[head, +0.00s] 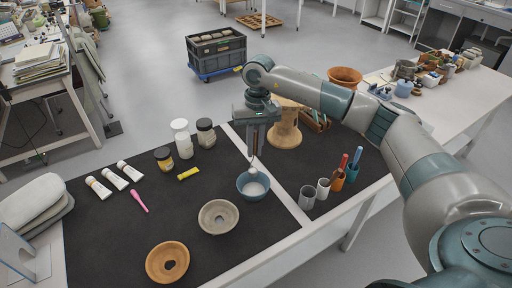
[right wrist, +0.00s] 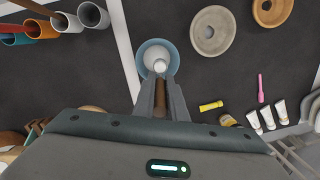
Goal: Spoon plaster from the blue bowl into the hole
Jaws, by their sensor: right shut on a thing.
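The blue bowl (head: 242,191) stands on the dark mat and holds white plaster; it also shows in the right wrist view (right wrist: 174,66). My right gripper (head: 256,152) is above the bowl, pointing down, shut on a spoon (right wrist: 161,83). The spoon's pale, rounded end is over or in the bowl; I cannot tell if it touches the plaster. A grey round piece (head: 204,224) with a small hollow at its centre lies left of and nearer than the bowl. An orange round piece (head: 153,271) with a central hollow lies nearer still. I cannot tell which hollow is the hole. My left gripper is out of view.
Several cups (head: 307,198) with tools stand right of the bowl, past a pale strip. A wooden spool-like stand (head: 285,130) is behind. White tubes, a pink tool (head: 139,201), a yellow tube (head: 188,173) and jars (head: 206,133) lie left. Mat between them is free.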

